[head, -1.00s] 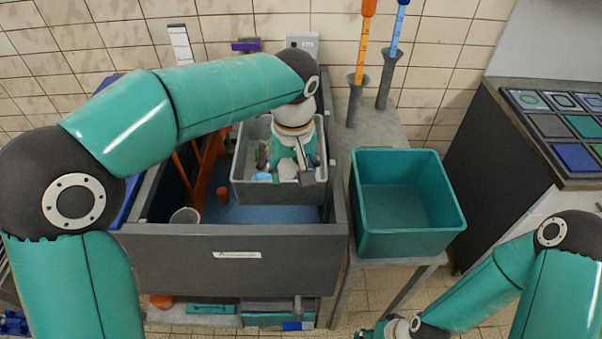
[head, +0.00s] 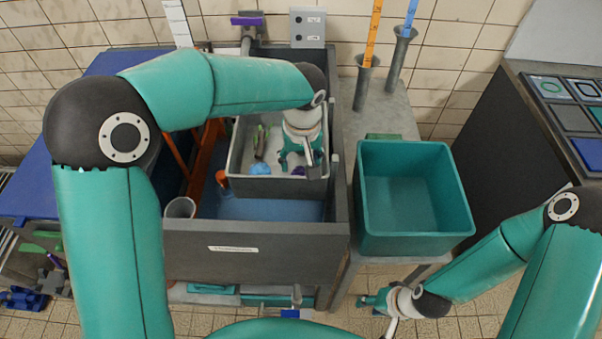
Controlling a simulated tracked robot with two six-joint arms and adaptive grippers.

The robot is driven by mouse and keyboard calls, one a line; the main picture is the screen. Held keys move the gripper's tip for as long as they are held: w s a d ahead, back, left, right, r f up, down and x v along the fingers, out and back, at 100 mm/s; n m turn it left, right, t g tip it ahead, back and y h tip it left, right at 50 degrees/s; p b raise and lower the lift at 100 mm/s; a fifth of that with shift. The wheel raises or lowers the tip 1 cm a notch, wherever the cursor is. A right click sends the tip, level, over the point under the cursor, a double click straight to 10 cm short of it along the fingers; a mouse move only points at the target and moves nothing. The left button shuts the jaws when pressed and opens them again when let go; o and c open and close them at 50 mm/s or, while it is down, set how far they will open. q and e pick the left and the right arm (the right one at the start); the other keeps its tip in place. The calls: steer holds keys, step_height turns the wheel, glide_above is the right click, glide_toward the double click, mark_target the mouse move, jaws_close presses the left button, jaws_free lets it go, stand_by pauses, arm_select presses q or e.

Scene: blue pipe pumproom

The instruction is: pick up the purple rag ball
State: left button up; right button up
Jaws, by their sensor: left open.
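A small purple patch, which looks like the purple rag ball (head: 298,171), shows in the grey tray (head: 290,188) set in the sink. It is partly hidden by my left gripper (head: 300,160). That gripper points down into the right part of the tray, open, its teal fingers spread just above or around the purple patch. I cannot tell whether they touch it. My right gripper (head: 374,302) hangs low in front of the side table, away from the tray. Its fingers are too small to read.
A light blue ball (head: 260,169) and green items (head: 261,141) lie in the tray, left of my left gripper. The sink wall (head: 250,245) surrounds the tray. An empty teal bin (head: 411,240) stands to the right. Upright tools in holders (head: 366,76) stand behind.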

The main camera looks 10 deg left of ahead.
mark_target(301, 172)
arm_select(q)
steer(key=shift+f, duration=0.9)
steer(key=f, duration=0.1)
steer(key=f+p, duration=0.1)
steer(key=f, duration=0.1)
steer(key=f+p, duration=0.1)
steer(key=shift+w+f, duration=0.15)
steer(key=shift+w, duration=0.2)
steer(key=shift+w+f, duration=0.1)
steer(key=shift+f, duration=0.45)
steer(key=c, duration=0.9)
steer(key=shift+c, duration=0.2)
steer(key=shift+r, duration=0.15)
